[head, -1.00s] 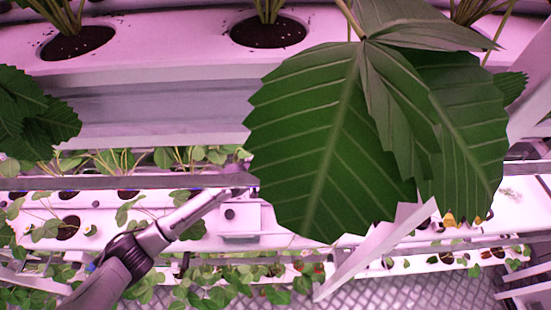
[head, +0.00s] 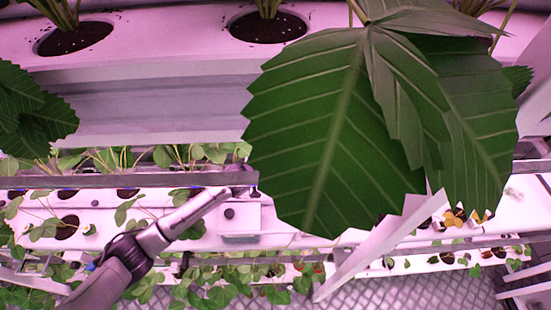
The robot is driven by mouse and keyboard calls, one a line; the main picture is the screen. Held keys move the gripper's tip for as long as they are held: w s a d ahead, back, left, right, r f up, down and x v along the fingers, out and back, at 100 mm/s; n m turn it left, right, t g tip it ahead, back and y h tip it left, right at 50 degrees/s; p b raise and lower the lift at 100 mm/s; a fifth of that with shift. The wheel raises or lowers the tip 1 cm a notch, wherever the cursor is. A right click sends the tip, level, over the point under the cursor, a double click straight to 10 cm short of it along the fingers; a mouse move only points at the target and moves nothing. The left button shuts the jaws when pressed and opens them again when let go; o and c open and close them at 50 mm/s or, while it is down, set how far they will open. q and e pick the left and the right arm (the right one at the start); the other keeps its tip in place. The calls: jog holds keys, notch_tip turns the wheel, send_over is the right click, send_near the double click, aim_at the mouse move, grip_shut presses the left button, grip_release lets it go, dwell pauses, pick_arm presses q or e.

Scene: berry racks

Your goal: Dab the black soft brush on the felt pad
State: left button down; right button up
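My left arm reaches in from the lower left, and its gripper (head: 242,190) is at the white rack in the middle of the picture. I cannot make out the black soft brush or the felt pad. A large green leaf (head: 322,140) hides much of the right half. My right gripper is not in view.
A white growing gutter (head: 160,50) with dark planting holes runs across the top. A grey rail (head: 120,181) crosses just above the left gripper. A shallow box (head: 240,237) sits just below it. Yellow-brown pieces (head: 455,217) lie at the right. A grated floor (head: 420,290) shows below.

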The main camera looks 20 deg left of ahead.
pick_arm(q)
jog(key=shift+f, duration=0.45)
dwell(0.3)
dwell(0.6)
dwell(0.5)
jog(key=shift+f, duration=0.1)
dwell(0.4)
notch_tip(320, 180, up, 7)
jog(key=p, duration=0.7)
